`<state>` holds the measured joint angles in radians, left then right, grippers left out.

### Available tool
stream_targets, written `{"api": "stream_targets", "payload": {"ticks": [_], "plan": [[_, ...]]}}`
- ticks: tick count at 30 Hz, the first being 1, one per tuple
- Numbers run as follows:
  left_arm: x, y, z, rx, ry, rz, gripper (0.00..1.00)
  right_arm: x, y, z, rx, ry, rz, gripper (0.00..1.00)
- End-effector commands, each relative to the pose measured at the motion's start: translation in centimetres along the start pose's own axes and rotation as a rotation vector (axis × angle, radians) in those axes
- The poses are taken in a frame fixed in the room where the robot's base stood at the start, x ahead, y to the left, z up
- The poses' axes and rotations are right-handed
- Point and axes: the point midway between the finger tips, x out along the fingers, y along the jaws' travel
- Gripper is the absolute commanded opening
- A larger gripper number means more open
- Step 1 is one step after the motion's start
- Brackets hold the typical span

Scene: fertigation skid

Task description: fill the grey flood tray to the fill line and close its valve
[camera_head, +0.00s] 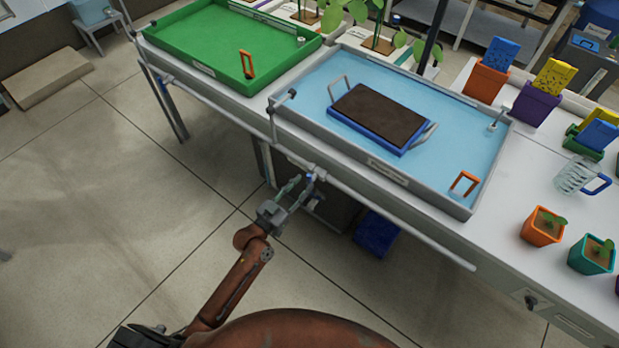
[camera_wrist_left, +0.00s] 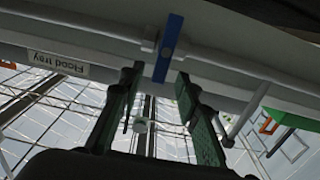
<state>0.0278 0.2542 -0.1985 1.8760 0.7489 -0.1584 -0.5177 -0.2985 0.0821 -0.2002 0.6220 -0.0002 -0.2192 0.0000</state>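The grey flood tray (camera_head: 445,202) is on the bench, with light blue water across its floor. A dark-topped blue seedling tray (camera_head: 380,115) with two handles sits in it. An orange bracket (camera_head: 465,182) stands in its front right corner; I cannot make out a fill line. A valve with a blue lever (camera_wrist_left: 168,48) is on the pipe below the tray's front; the lever points down toward my gripper in the left wrist view. My left gripper (camera_head: 303,187) is open, its fingers just short of the lever and on either side of it. My right gripper is not in view.
A green tray (camera_head: 215,71) stands left of the grey one. A long rail (camera_head: 400,231) runs along the bench front. Pots (camera_head: 542,228) and a clear jug (camera_head: 573,177) stand at the right. A blue box (camera_head: 377,233) is under the bench.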

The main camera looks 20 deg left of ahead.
Motion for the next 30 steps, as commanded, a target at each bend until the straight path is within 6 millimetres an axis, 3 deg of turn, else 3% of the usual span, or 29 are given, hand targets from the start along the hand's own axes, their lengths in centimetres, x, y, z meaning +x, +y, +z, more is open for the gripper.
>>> {"api": "stream_targets", "payload": {"ticks": [3, 9, 20, 30], "plan": [[2.0, 0.0, 0.1, -0.002, 0.001, -0.001, 0.3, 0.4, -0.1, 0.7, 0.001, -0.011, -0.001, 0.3], [4.0, -0.1, 0.1, -0.001, -0.001, -0.003, 0.3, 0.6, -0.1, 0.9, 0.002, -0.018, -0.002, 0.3], [4.5, -0.1, 0.1, 0.0, -0.002, -0.002, 0.3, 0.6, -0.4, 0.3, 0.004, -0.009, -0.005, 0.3], [4.5, -0.1, 0.1, 0.0, -0.002, -0.002, 0.06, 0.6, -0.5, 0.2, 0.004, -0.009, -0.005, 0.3]]}}
